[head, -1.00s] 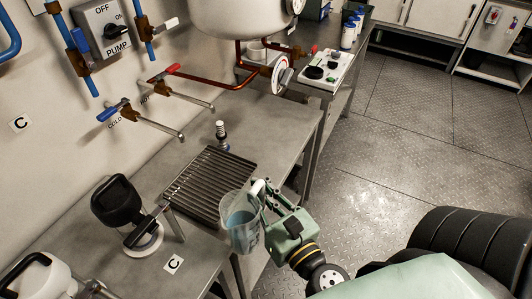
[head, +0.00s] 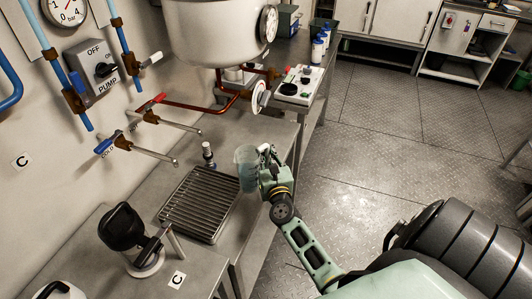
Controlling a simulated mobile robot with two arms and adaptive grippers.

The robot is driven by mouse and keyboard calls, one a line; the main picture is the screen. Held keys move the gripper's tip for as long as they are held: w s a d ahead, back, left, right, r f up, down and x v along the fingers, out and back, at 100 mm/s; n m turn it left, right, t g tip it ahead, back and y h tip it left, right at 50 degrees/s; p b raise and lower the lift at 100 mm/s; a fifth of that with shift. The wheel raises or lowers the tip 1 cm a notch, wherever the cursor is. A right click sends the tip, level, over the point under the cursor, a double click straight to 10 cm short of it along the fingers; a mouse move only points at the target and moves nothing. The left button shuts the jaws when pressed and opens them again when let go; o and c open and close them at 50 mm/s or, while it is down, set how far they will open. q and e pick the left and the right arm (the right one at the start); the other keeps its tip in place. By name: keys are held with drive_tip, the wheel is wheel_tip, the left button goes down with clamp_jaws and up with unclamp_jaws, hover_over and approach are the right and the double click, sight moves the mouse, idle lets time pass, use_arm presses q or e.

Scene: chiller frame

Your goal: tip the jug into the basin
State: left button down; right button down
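A clear, bluish jug (head: 245,172) with a pale handle is held roughly upright by my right gripper (head: 264,160), which appears shut on the handle. The fingers are partly hidden by the gripper body and handle. The jug is beside the far right corner of a slatted metal drain grate (head: 200,204) set in the bench. I see no other basin; the grate may cover one. In this view I cannot tell whether the jug is above the bench or just past its edge. My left gripper is not in view.
Cold (head: 140,149) and hot (head: 172,122) taps reach out from the wall behind the grate. A small upright fitting (head: 208,155) stands just beyond it. A black-topped device (head: 130,228) stands at the near left. A big pale tank (head: 218,30) hangs over the far bench.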

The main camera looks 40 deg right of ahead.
drive_tip(key=shift+a+r+n+p, duration=0.1)
drive_tip(key=shift+r+n+p, duration=0.3)
drive_tip(key=shift+r+p, duration=0.2)
drive_tip(key=a+r+n+p, duration=0.1)
drive_tip(key=n, duration=0.1)
drive_tip(key=r+n+t+p, duration=0.1)
drive_tip(key=n, duration=0.1)
drive_tip(key=a+r+n, duration=0.1)
drive_tip(key=n, duration=0.1)
drive_tip(key=shift+w+a+r+n+t+p, duration=0.25)
drive_tip(key=shift+w+a+n+t+p, duration=0.05)
drive_tip(key=shift+t+p, duration=0.1)
drive_tip(key=h+b, duration=0.2)
drive_tip(key=r+m+h+b, duration=0.1)
drive_tip(key=h+b, duration=0.1)
drive_tip(key=b, duration=0.1)
drive_tip(key=w+h+b, duration=0.1)
drive_tip(key=b, duration=0.2)
drive_tip(key=shift+w+d+r+h, duration=0.1)
drive_tip(key=shift+d+r+h, duration=0.05)
drive_tip(key=shift+r+h, duration=0.2)
idle(1.2)
drive_tip(key=shift+b, duration=0.3)
